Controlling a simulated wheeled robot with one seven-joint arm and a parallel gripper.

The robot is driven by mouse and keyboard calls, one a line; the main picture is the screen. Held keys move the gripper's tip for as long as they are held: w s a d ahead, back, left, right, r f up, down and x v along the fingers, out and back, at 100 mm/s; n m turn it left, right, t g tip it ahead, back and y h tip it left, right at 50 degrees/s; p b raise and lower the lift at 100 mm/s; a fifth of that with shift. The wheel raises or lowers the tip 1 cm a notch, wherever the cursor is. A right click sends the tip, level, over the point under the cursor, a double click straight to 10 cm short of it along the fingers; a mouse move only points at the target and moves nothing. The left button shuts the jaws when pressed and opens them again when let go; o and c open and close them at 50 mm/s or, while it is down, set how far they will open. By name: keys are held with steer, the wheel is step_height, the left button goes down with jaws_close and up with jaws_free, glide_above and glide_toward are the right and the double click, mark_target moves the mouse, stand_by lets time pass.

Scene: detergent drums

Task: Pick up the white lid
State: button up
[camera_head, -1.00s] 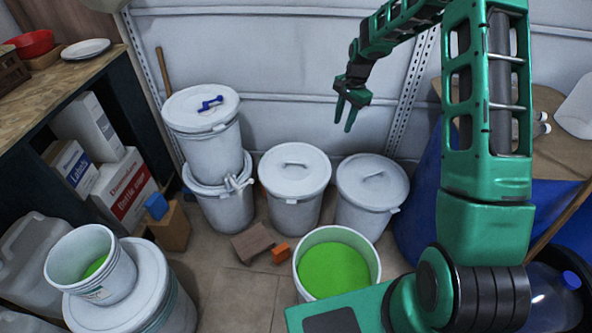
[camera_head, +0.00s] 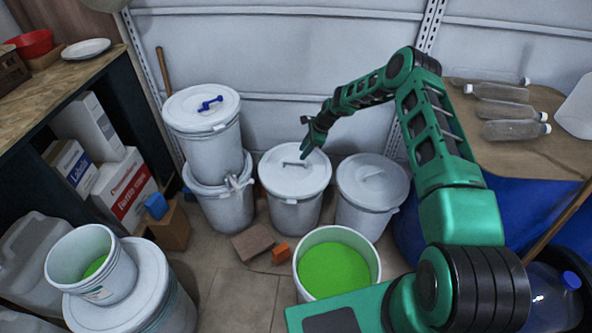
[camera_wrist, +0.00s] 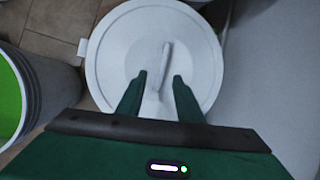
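A round white lid (camera_head: 280,178) with a bar handle sits on the middle drum by the back wall. What looks like the same lid fills the top middle of the wrist view (camera_wrist: 115,60), with its handle (camera_wrist: 163,66) near the centre. My gripper (camera_head: 307,150) is above this lid, near the handle, fingers pointing down. In the wrist view my gripper (camera_wrist: 158,82) is open, its two fingers apart with the handle ahead of the gap. Nothing is held. Other white lids cover the right drum (camera_head: 374,190) and the stacked drum at left (camera_head: 185,112), which bears a blue handle.
An open bucket of green contents (camera_head: 335,268) stands in front, also at left in the wrist view (camera_wrist: 50,95). A brown block (camera_head: 253,242) and an orange block (camera_head: 281,252) lie on the floor. A table with bottles (camera_head: 515,130) is at right.

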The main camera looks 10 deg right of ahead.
mark_target(296, 162)
steer(key=x, duration=0.8)
steer(key=shift+w, duration=0.25)
jaws_close()
steer(key=shift+a, duration=0.1)
steer(key=shift+s+a, duration=0.1)
steer(key=shift+a, duration=0.05)
stand_by(1.0)
